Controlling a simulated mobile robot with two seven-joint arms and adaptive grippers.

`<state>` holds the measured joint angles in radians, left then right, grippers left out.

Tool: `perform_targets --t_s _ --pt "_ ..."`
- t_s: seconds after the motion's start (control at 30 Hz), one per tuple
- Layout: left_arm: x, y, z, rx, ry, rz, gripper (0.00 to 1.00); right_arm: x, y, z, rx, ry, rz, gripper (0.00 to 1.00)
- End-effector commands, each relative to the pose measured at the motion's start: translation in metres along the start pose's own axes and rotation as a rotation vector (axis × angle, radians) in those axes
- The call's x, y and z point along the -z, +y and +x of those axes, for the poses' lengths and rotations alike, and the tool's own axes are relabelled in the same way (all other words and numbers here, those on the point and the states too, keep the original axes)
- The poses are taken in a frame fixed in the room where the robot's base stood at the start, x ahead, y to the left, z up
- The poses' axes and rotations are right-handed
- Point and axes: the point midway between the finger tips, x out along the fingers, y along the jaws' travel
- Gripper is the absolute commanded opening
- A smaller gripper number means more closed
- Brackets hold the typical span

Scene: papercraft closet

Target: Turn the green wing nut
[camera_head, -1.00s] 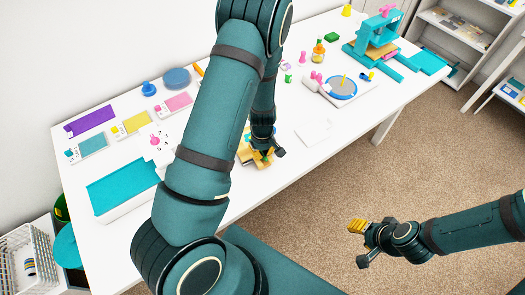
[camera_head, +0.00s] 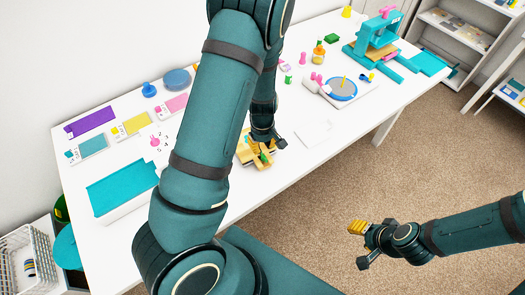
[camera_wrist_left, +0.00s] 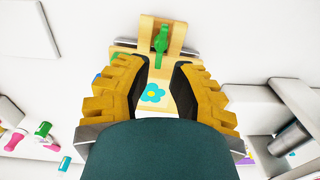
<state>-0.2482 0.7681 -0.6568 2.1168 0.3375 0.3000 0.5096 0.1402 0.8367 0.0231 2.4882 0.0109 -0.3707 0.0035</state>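The green wing nut (camera_wrist_left: 160,40) stands on a small wooden press (camera_wrist_left: 176,30) in the left wrist view, ahead of my fingertips. In the head view the wooden press (camera_head: 248,157) is on the white table, partly hidden by my left arm and gripper. A card with a blue flower (camera_wrist_left: 153,93) shows between my fingers. My left gripper (camera_wrist_left: 160,82) is open, with its yellow-padded fingers apart and not touching the wing nut; it also shows over the press in the head view (camera_head: 266,146). My right gripper (camera_head: 362,244) is open and empty, off the table over the carpet.
The white table (camera_head: 290,165) has free room right of the press, around a pale flat sheet (camera_head: 314,132). A teal press (camera_head: 378,40) and a blue round plate (camera_head: 341,88) stand farther right. A teal tray (camera_head: 122,187) lies at the left, with coloured cards behind it.

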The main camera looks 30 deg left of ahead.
Motion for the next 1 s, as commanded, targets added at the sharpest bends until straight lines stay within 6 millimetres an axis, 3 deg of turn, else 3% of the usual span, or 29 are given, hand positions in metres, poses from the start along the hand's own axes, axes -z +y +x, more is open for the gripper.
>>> perform_targets --t_s 0.2,0.4,1.0 --pt "-0.001 0.001 -0.044 -0.003 0.0 0.002 0.21 0.0 0.0 0.0 0.0 0.0 0.0 0.47" --pt "-0.001 0.0 -0.067 -0.001 -0.001 0.001 0.21 0.0 0.0 0.0 0.0 0.0 0.0 0.47" --pt "-0.001 -0.001 -0.072 0.001 -0.002 -0.001 0.21 0.0 0.0 0.0 0.0 0.0 0.0 0.47"
